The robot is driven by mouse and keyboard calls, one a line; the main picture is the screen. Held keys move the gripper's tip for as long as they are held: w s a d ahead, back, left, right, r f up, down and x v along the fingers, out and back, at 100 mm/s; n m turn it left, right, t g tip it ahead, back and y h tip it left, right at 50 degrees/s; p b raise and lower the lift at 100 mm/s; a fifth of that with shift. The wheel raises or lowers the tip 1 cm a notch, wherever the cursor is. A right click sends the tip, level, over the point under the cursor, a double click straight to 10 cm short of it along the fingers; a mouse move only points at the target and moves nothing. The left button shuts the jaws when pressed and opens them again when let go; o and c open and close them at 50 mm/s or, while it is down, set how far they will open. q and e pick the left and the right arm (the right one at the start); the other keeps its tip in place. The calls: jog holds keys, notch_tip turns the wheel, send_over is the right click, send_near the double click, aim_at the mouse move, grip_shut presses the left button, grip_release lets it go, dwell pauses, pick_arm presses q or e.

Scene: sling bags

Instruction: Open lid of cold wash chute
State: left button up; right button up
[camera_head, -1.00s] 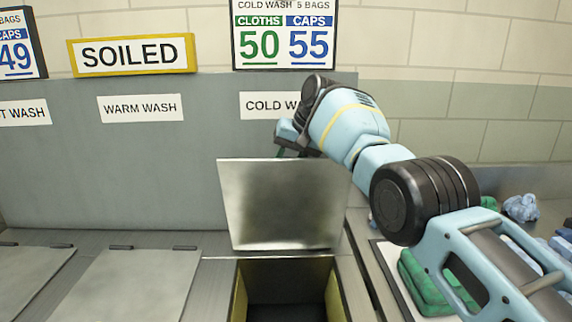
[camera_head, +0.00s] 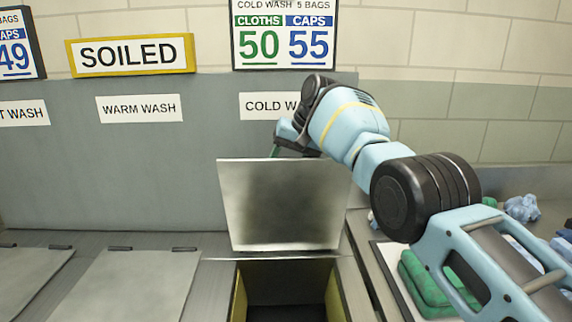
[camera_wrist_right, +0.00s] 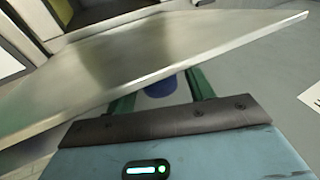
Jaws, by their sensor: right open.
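The cold wash chute lid (camera_head: 281,204) stands raised, close to upright, at the back of its opening in the head view. The chute opening (camera_head: 287,292) below it is uncovered, with yellowish inner side walls and a dark inside. The COLD WASH label (camera_head: 268,106) on the grey wall is partly covered by my right arm. My right gripper is behind the lid's upper edge, mostly hidden in the head view. In the right wrist view its two green fingers (camera_wrist_right: 160,98) are apart, partly hidden by the lid (camera_wrist_right: 150,55). My left gripper is out of view.
The warm wash lid (camera_head: 137,287) is flat and closed to the left, and another closed lid (camera_head: 25,278) lies further left. Green folded cloths (camera_head: 425,283) rest on a tray at the right. Blue items (camera_head: 522,207) lie behind them.

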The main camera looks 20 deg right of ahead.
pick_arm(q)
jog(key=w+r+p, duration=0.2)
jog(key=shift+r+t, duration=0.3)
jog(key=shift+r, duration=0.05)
pick_arm(e)
jog(key=v, duration=0.7)
jog(key=shift+r, duration=0.35)
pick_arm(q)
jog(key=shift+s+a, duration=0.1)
pick_arm(e)
jog(key=shift+s+d, duration=0.15)
